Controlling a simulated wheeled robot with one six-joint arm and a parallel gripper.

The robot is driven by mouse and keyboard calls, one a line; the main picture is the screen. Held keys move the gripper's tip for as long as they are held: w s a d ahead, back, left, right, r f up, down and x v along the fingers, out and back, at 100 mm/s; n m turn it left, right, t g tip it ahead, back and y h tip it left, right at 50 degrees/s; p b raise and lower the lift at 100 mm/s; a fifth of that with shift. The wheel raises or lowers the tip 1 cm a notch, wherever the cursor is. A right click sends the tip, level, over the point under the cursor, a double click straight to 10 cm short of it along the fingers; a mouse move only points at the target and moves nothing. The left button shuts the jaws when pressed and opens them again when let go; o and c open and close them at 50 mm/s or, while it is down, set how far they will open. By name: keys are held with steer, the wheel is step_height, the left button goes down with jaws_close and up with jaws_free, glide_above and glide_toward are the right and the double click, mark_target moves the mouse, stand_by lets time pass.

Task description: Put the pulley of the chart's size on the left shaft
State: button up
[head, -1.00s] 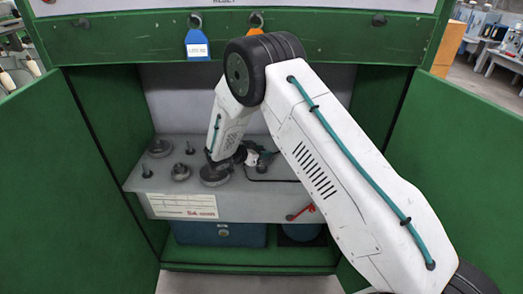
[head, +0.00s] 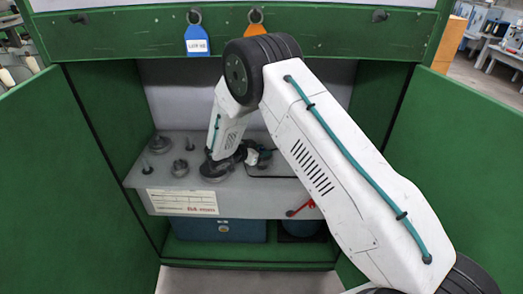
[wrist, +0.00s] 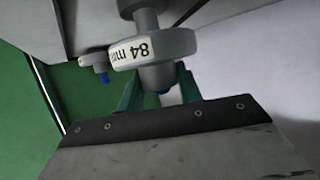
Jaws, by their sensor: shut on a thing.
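In the wrist view, my gripper (wrist: 158,88) is shut on a grey pulley (wrist: 178,48) marked "84 mm". Its teal fingers are at the hub, and a blue tip shows past the hub. In the head view my gripper (head: 257,156) is small and partly hidden by my arm, above the shelf's right part.
Other grey round parts stand on the grey shelf (head: 160,184): one at the back left (head: 160,146), one near the middle (head: 180,169) and a wider disc (head: 214,173) below my wrist. A smaller grey part (wrist: 93,60) with a blue tip shows in the wrist view. Green doors flank the cabinet.

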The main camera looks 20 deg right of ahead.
steer(key=shift+f, duration=1)
steer(key=o, duration=1.8)
steer(key=shift+r, duration=5)
